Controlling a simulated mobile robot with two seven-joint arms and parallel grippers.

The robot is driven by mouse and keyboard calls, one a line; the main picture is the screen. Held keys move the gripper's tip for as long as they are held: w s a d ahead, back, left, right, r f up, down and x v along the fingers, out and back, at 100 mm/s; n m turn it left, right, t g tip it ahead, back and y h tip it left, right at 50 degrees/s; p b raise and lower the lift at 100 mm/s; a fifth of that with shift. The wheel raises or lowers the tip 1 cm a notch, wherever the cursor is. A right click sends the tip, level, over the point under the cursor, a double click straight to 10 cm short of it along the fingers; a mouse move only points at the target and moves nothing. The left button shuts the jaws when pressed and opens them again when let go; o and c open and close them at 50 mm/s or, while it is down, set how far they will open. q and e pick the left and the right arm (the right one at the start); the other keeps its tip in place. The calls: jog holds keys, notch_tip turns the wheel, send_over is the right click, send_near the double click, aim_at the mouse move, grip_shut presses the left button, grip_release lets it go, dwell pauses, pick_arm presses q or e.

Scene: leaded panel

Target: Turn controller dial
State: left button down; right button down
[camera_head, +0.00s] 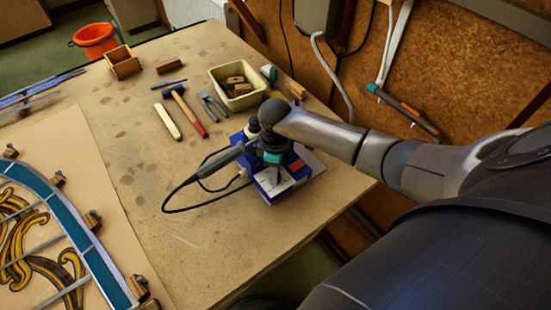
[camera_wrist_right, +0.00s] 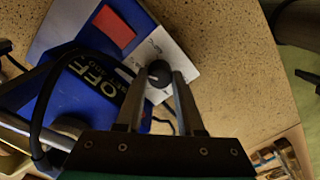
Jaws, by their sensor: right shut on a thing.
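The blue soldering station (camera_head: 268,191) sits near the right edge of the workbench, with a red patch and a pale front panel. Its dark round dial (camera_wrist_right: 158,72) with a light pointer mark is on the white panel in the right wrist view. My right gripper (camera_wrist_right: 160,80) comes down from above, with one finger on each side of the dial, shut on it. In the head view, my right gripper (camera_head: 273,177) and wrist hide most of the panel and the dial. My left gripper is not in view.
A soldering iron (camera_head: 222,160) with a looping black cable lies left of the station. A hammer (camera_head: 183,107), pliers (camera_head: 211,105) and a cream bin (camera_head: 238,99) are behind it. The leaded panel (camera_head: 60,222) lies at left. Bench space in front is clear.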

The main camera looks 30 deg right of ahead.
dwell(0.5)
jog(key=c, duration=0.5)
grip_release()
jog(key=shift+r, duration=0.1)
notch_tip(320, 180, up, 15)
jog(key=shift+r, duration=0.1)
dwell(0.4)
